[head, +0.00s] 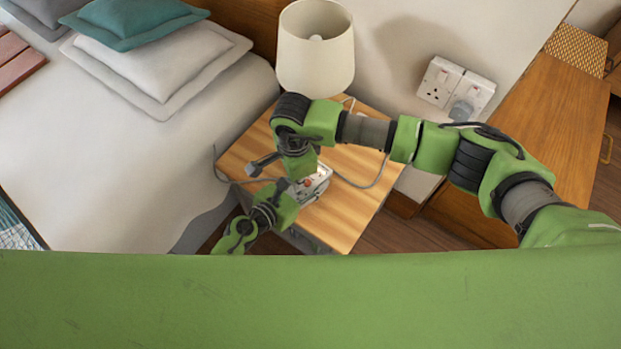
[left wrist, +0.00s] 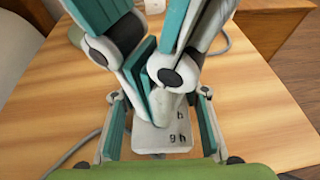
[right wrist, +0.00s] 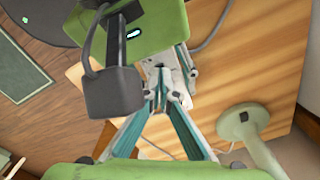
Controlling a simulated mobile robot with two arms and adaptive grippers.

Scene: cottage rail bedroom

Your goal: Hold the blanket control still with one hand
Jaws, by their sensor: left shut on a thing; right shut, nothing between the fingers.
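The blanket control (head: 319,184) is a small white box on the wooden bedside table. In the left wrist view the control (left wrist: 165,139) shows dark markings, including "9 h". My left gripper (head: 289,189) is shut on it, one finger along each side. My right gripper (head: 303,176) is above the control with its fingers shut and empty. Its fingers cover much of the control's upper face in the left wrist view (left wrist: 151,102). In the right wrist view the right fingertips (right wrist: 164,98) come together near the control; I cannot tell whether they touch it.
The bedside table (head: 345,215) also bears a cream lamp (head: 316,55). Grey cable (head: 372,178) lies across the tabletop on both sides of the control. The bed (head: 130,165) is at the left. A wall socket (head: 455,88) and wooden cabinet (head: 550,110) are at the right.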

